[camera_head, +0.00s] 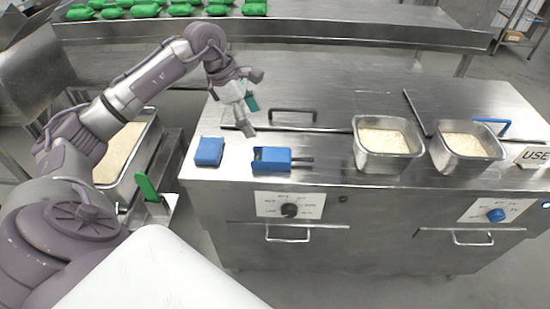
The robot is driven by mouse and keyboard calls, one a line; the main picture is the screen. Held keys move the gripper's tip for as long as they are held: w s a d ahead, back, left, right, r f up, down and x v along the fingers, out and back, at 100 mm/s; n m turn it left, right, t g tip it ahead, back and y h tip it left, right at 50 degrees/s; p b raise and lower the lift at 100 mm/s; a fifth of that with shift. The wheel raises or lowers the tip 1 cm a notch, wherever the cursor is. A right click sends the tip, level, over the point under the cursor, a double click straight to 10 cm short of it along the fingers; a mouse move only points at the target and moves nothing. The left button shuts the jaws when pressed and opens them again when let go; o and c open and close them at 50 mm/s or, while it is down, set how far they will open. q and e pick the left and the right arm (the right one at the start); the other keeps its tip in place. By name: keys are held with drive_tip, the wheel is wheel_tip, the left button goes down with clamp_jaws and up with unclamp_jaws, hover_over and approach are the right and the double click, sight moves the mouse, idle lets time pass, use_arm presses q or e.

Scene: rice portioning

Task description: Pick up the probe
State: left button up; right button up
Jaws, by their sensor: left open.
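A blue block with a dark opening (271,160) lies on the steel counter, with thin dark prongs (302,160) sticking out to its right; this may be the probe, but I cannot tell for sure. A second, plain blue block (209,151) lies just left of it. My left gripper (249,117) is above the counter, behind and slightly left of the pronged block, apart from it. Its jaws are open and empty, with fingers pointing downward. My right gripper is not in this view.
A lid handle (293,112) rises behind the blue blocks. A green handle (147,187) is at left, near a pan (142,143). Green packs (145,10) lie on the back shelf.

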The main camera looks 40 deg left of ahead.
sight(275, 154)
use_arm(q)
drive_tip(key=p+x, duration=0.1)
drive_tip(key=x, duration=0.7)
drive_tip(key=shift+f, duration=0.1)
drive_tip(key=shift+w+d+f+p, duration=0.1)
drive_tip(key=shift+d+f+p, duration=0.25)
drive_tip(key=shift+p, duration=0.25)
drive_tip(key=p+x, duration=0.1)
drive_tip(key=x, duration=0.2)
drive_tip(key=shift+w+d+f, duration=0.15)
drive_tip(key=shift+d+f, duration=0.1)
drive_tip(key=shift+f, duration=0.05)
drive_tip(key=shift+w+f+p, duration=0.1)
drive_tip(key=shift+f+p, duration=0.2)
drive_tip(key=shift+f, duration=0.1)
drive_tip(key=c, duration=1.2)
drive_tip(key=shift+c, duration=0.2)
drive_tip(key=shift+r, duration=0.1)
